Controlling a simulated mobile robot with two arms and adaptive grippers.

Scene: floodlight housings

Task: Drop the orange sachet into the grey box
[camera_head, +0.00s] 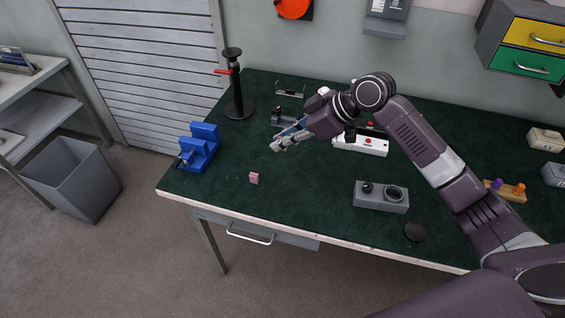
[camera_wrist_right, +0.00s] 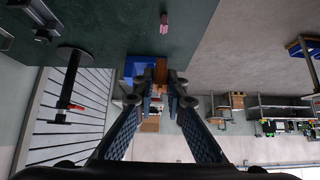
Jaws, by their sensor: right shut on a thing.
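My right gripper (camera_head: 277,146) reaches in from the right and hangs above the green table top, between the blue vise and the white power strip. In the right wrist view its two fingers (camera_wrist_right: 160,80) are closed on a small orange-brown piece (camera_wrist_right: 160,71), which looks like the orange sachet. In the head view I cannot make out the sachet at the fingertips. A grey open-topped box (camera_head: 68,178) stands on the floor left of the table, well apart from the gripper. Its inside looks empty from here. My left gripper is not in view.
A blue vise (camera_head: 199,146) stands at the table's left edge, with a black stand (camera_head: 236,90) behind it. A small pink block (camera_head: 253,178) lies near the front edge. A grey block with round parts (camera_head: 381,197) and a white power strip (camera_head: 361,144) are further right.

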